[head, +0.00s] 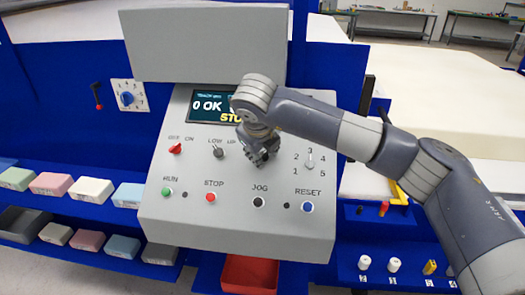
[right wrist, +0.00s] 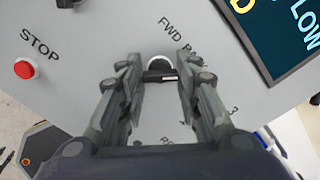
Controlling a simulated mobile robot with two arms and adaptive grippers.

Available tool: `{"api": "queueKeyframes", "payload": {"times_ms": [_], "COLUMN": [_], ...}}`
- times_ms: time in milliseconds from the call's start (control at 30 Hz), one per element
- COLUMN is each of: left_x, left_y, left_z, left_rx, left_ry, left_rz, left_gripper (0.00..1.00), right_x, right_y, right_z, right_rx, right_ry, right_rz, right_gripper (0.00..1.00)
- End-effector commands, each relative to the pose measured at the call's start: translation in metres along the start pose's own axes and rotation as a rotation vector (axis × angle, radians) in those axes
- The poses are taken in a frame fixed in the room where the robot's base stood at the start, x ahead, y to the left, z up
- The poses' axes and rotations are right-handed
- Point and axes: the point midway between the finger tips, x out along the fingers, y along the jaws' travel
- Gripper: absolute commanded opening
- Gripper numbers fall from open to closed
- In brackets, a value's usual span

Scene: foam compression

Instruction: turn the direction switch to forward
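The direction switch shows in the right wrist view as a small knob (right wrist: 159,74) with a dark bar on a pale round base, beside the FWD lettering. Its other label is partly covered by a finger. My right gripper (right wrist: 158,58) is open, with one finger on each side of the knob; contact with it is not visible. In the head view my right gripper (head: 262,155) points down at the middle of the grey control panel (head: 180,230) and hides the switch. My left gripper is in neither view.
The panel also carries a red toggle (head: 175,149), a LOW/UP switch (head: 218,151), a numbered dial (head: 310,160), and RUN, STOP (head: 211,198), JOG and RESET buttons. The display (head: 210,106) sits just behind my gripper. Coloured foam blocks (head: 92,189) lie on shelves at left.

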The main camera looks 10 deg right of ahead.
Motion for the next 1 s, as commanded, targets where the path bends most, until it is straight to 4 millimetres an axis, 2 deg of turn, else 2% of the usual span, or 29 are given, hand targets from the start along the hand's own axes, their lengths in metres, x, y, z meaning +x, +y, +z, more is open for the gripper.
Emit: {"api": "queueKeyframes", "payload": {"times_ms": [167,467,667,1000], "left_x": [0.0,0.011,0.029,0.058], "left_y": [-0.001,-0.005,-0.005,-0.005], "left_z": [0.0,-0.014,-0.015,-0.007], "left_rx": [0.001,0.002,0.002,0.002], "left_ry": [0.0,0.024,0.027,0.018], "left_rz": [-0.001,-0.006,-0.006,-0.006], "left_gripper": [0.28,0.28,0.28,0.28], "right_x": [-0.001,0.001,0.002,0.001], "right_y": [0.0,0.001,0.001,0.001], "right_z": [0.0,0.0,0.0,0.0], "right_rx": [-0.001,-0.063,-0.191,-0.507], "right_ry": [-0.001,-0.002,-0.004,-0.004], "right_rz": [0.0,0.0,0.001,0.006], "right_gripper": [0.07,0.07,0.07,0.07]}}
